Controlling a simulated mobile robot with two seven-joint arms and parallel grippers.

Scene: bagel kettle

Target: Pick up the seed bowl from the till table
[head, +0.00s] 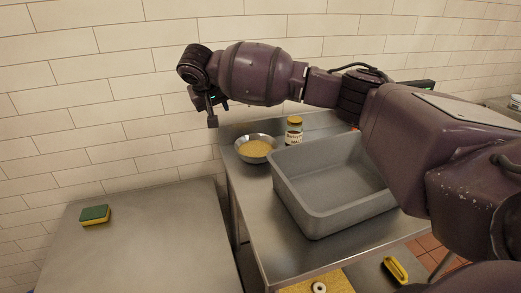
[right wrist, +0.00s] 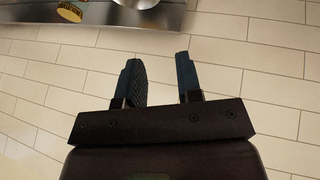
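The seed bowl (head: 255,157) is a round steel bowl holding pale yellow seeds. It stands upright near the back left corner of the steel till table (head: 255,215). In the right wrist view only a bright metal edge, apparently the bowl (right wrist: 138,3), shows at the top. My right gripper (head: 212,115) hangs above and to the left of the bowl, apart from it, in front of the tiled wall. In the right wrist view its two fingers (right wrist: 160,75) are spread with nothing between them. My left gripper is not in view.
A large grey bin (head: 300,208) stands right of the bowl, and a yellow-lidded jar (head: 293,132) stands behind it. A green-yellow sponge (head: 95,215) lies on the otherwise clear left counter (head: 150,240). A yellow object (head: 395,270) lies at lower right.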

